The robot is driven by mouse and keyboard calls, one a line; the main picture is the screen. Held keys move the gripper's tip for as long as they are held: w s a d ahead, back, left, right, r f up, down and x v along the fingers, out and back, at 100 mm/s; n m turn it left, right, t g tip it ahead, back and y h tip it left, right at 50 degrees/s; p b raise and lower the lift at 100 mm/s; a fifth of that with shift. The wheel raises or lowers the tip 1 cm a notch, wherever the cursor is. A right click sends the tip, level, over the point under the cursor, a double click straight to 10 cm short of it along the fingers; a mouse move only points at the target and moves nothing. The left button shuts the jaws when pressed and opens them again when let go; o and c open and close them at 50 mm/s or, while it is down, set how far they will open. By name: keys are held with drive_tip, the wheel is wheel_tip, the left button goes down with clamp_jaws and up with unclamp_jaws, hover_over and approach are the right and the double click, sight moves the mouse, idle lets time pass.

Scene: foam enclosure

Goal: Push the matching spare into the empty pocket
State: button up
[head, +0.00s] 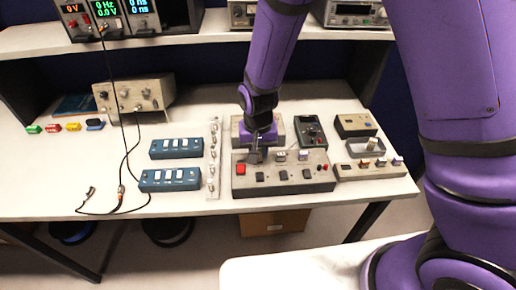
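A long grey panel (283,186) lies near the bench's front edge. It carries a red button (240,168), several dark square parts and light-topped parts (303,155). My gripper (256,156) points down over its upper left part; the fingers look close to or touching the panel, and whether they hold anything is too small to tell. To the right, a small pale tray (364,146) has a dark part in it. Below it, a beige strip (366,171) bears several small knobs or caps. I cannot make out which part is the spare or which pocket is empty.
Two blue switch boxes (170,180) and a pale strip with knobs (212,160) stand left of the panel. A dark green device (310,131) and a beige box (355,125) stand behind. Small coloured pieces (73,127) and loose cables (120,200) lie at left.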

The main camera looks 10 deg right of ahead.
sight(258, 150)
drive_tip(key=shift+f, duration=1)
drive_tip(key=o, duration=1)
drive_tip(key=shift+r, duration=0.15)
wheel_tip(258, 150, up, 10)
drive_tip(key=shift+f, duration=0.2)
drive_tip(key=shift+r, duration=0.45)
